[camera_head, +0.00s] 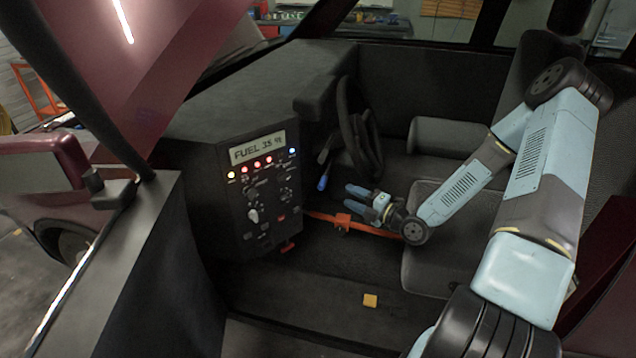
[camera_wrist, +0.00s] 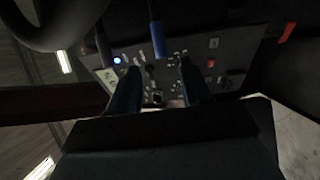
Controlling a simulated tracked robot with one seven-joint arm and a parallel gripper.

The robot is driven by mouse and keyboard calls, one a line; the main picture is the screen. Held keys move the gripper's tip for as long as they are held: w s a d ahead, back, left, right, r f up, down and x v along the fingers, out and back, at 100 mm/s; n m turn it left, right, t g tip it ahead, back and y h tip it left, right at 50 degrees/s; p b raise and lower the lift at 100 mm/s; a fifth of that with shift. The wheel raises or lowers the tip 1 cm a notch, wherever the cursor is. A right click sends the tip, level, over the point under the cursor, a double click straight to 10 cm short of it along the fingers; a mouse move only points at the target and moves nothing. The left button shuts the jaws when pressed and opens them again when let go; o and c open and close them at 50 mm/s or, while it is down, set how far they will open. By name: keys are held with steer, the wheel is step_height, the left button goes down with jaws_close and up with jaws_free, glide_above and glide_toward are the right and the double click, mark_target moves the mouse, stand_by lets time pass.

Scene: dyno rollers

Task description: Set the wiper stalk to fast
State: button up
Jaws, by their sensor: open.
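A stalk with a blue tip (camera_head: 322,183) hangs below and left of the steering wheel (camera_head: 362,135), beside the control panel. In the wrist view its blue end (camera_wrist: 158,40) shows at the top, roughly in line with the gap between my fingers and apart from them. A second, dark stalk (camera_wrist: 104,45) is to its left. I see no label telling which is the wiper stalk or its setting. My gripper (camera_head: 351,197) is open and empty, a little right of the blue tip and slightly lower. Its two fingers (camera_wrist: 157,70) also show in the wrist view.
The control panel (camera_head: 262,195) has lit lamps, knobs and a display reading FUEL. A red-orange bar (camera_head: 375,229) runs low under my gripper. The steering wheel is close above the stalks.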

mark_target(327, 172)
steer(key=x, duration=1.3)
steer(key=shift+w+a, duration=0.2)
steer(key=shift+w, duration=0.1)
jaws_close()
